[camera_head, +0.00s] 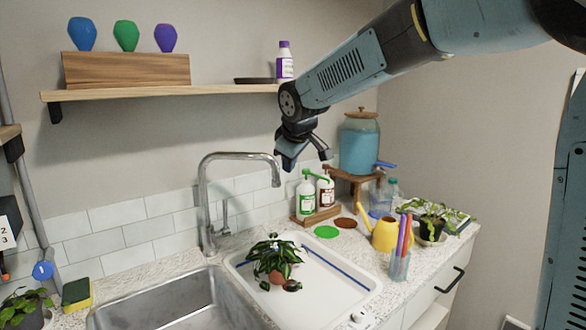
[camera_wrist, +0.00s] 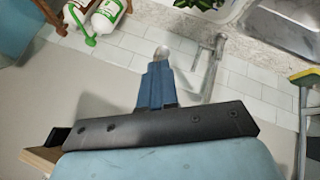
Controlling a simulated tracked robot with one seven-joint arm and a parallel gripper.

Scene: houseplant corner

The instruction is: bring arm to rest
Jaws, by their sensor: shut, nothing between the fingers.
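My arm reaches in from the upper right of the head view, and my gripper (camera_head: 305,160) hangs in the air at its end, in front of the wall. It is to the right of the faucet's spout and above the counter, and nothing is held in it. In the wrist view my gripper (camera_wrist: 158,68) shows as blue fingers close together, with the faucet behind them.
The shelf (camera_head: 170,92) is left of my gripper, the faucet (camera_head: 210,195) below left. A potted plant (camera_head: 275,262) sits on the white tray (camera_head: 335,292) by the sink (camera_head: 165,305).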

